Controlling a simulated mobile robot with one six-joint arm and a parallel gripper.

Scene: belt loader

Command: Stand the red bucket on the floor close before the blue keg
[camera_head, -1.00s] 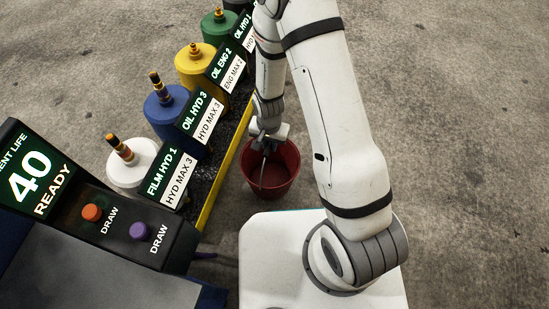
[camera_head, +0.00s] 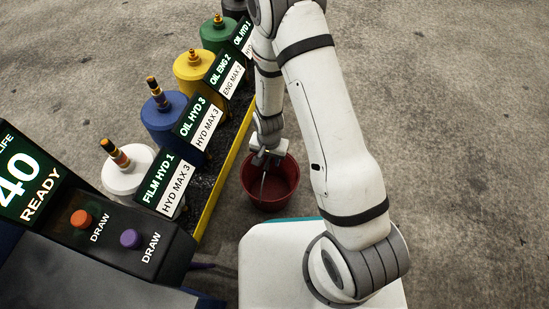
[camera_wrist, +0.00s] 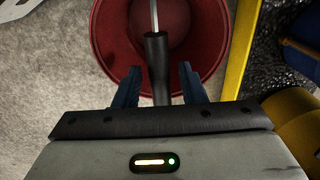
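The red bucket (camera_head: 289,170) is upright beside the yellow edge of the loader; I cannot tell for sure that its base touches the floor. The blue keg (camera_head: 168,128) stands to its left, across that edge, behind the OIL HYD 3 sign. My gripper (camera_head: 268,153) is over the bucket. In the wrist view my gripper (camera_wrist: 158,75) has its two blue fingers apart, with the bucket's black handle grip between them and a visible gap at the right finger. The bucket (camera_wrist: 105,45) fills the upper middle there. The bucket's underside is hidden.
A white keg (camera_head: 126,178), a yellow keg (camera_head: 194,72) and a green keg (camera_head: 217,36) stand in the same row. The yellow edge (camera_head: 222,172) runs along the row. A console (camera_head: 110,235) with DRAW buttons is at lower left. Floor to the right is clear.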

